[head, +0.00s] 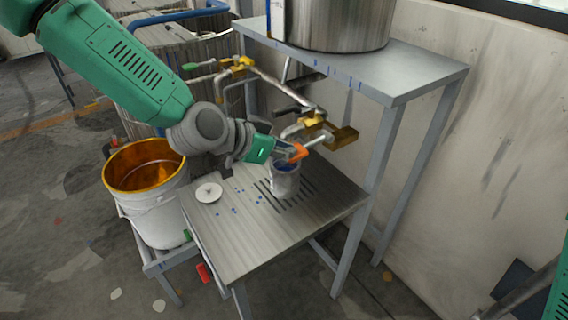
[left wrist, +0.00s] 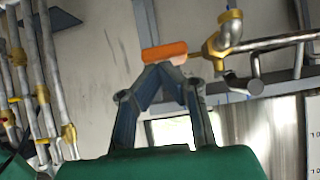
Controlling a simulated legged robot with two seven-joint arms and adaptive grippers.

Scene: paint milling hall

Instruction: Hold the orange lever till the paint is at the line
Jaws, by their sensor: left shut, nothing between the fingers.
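The can stands upright on the slatted part of the bench, partly hidden by the gripper. I cannot make out the paint level, a line or a stream. My right gripper is out of view.
A white bucket (head: 153,203) with an orange inside stands left of the metal bench (head: 262,235). A round white lid (head: 209,192) and blue drops lie on the bench. A shelf (head: 420,78) holds a steel tank (head: 338,22) above. Brass-fitted pipes run behind the gripper.

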